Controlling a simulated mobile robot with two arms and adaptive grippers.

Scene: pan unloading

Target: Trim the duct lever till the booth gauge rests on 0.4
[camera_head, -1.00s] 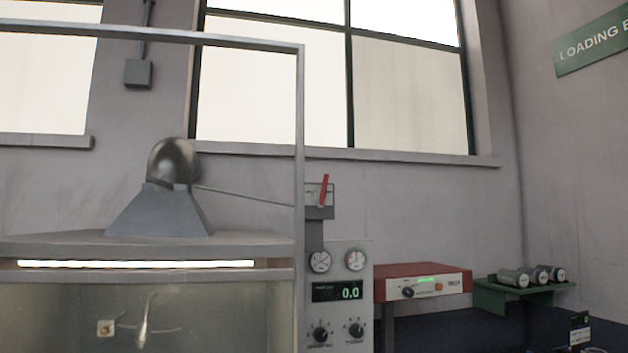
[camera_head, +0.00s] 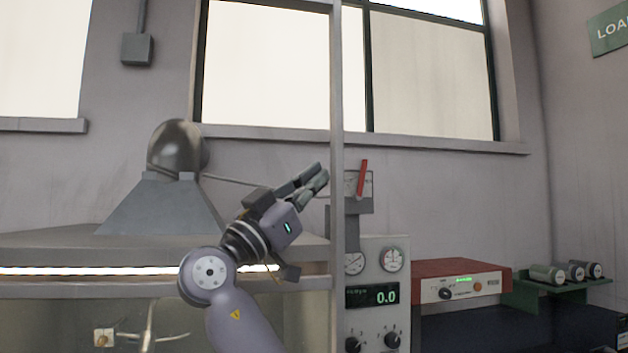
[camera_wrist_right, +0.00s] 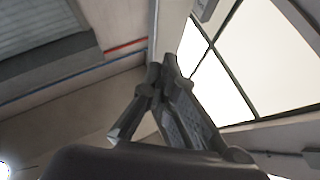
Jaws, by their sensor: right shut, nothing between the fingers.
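The red duct lever (camera_head: 362,178) stands nearly upright, leaning slightly right, on a small grey plate (camera_head: 355,206) above the control panel. A thin rod runs from the plate's side to the rounded metal duct (camera_head: 176,150) on the booth roof. The booth gauge (camera_head: 372,296) is a dark display with green digits reading 0.0. My right gripper (camera_head: 320,177) is in front of the booth, just left of the frame post and the lever. It is shut and empty, and apart from the lever in the picture. It also shows shut in the wrist view (camera_wrist_right: 160,75). My left gripper is not in view.
The booth's upright metal post (camera_head: 337,130) stands between my gripper and the lever in the picture. A red-topped box (camera_head: 460,280) and a green shelf with cylinders (camera_head: 555,285) stand to the right.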

